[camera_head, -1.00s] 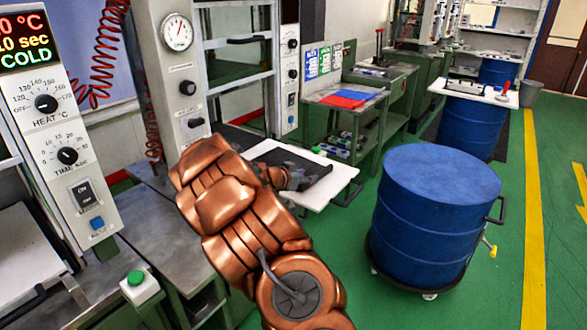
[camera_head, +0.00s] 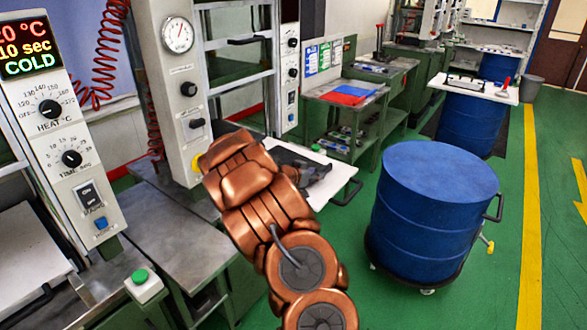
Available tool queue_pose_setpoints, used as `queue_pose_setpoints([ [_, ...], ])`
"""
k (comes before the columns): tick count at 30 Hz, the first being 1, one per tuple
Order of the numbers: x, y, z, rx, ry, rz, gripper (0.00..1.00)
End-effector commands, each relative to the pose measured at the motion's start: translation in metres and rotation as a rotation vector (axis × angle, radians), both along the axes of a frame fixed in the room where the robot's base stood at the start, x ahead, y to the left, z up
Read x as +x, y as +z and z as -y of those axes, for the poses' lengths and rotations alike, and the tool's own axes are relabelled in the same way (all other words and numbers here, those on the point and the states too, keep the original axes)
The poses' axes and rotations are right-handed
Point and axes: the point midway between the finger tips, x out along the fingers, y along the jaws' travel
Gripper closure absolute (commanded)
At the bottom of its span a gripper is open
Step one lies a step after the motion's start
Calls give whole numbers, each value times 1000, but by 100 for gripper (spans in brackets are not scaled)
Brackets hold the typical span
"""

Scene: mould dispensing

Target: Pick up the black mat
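The black mat (camera_head: 318,166) lies on a white board (camera_head: 337,184) that juts from the press in the middle of the view. My copper-coloured arm covers the left part of the mat and board. My gripper (camera_head: 296,168) is a dark shape at the mat, mostly hidden behind my arm. It blends with the mat, so I cannot tell whether its fingers are open or shut, or whether they touch the mat.
A blue drum (camera_head: 435,215) on a wheeled base stands to the right of the board. A bench with red and blue sheets (camera_head: 348,94) is behind. Grey metal worktops (camera_head: 175,235) and a control panel (camera_head: 62,150) are at the left.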

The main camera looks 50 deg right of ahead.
Motion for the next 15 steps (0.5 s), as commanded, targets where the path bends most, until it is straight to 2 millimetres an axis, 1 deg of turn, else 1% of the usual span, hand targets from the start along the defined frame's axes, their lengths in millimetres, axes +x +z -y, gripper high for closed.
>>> queue_pose_setpoints([
  [1, 0, 0, 0, 0, 0, 0, 75],
  [8, 0, 0, 0, 0, 0, 0, 99],
  [15, 0, 0, 0, 0, 0, 0, 100],
])
